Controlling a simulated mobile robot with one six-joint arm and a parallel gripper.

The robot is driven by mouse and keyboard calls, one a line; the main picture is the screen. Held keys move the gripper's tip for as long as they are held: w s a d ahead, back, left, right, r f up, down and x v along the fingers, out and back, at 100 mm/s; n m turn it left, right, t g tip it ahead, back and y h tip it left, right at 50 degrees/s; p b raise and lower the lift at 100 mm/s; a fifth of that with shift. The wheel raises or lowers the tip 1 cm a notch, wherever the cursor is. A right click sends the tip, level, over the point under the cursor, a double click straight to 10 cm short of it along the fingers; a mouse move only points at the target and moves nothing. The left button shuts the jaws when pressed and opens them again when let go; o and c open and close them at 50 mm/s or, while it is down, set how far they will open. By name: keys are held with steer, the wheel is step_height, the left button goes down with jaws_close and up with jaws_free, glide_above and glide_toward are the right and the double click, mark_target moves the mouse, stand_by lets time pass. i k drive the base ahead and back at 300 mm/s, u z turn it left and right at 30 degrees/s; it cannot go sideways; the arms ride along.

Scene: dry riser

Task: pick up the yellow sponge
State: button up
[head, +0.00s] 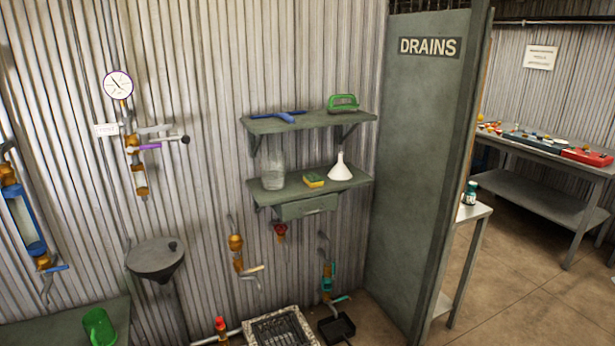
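The yellow sponge (314,180) lies on the lower shelf (268,196) of a grey-green wall unit, near the middle of the head view. It is small and yellow with a green layer. A clear jar (272,172) stands to its left and a white funnel (340,168) stands close to its right. My gripper is not in view.
A drawer (306,207) hangs below. Pipes and valves line the corrugated wall. A grey "DRAINS" panel (425,170) stands to the right. A floor grate (281,329) lies below.

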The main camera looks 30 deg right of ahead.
mark_target(313, 179)
steer(key=u, duration=0.1)
steer(key=i, duration=0.95)
steer(key=u, duration=0.3)
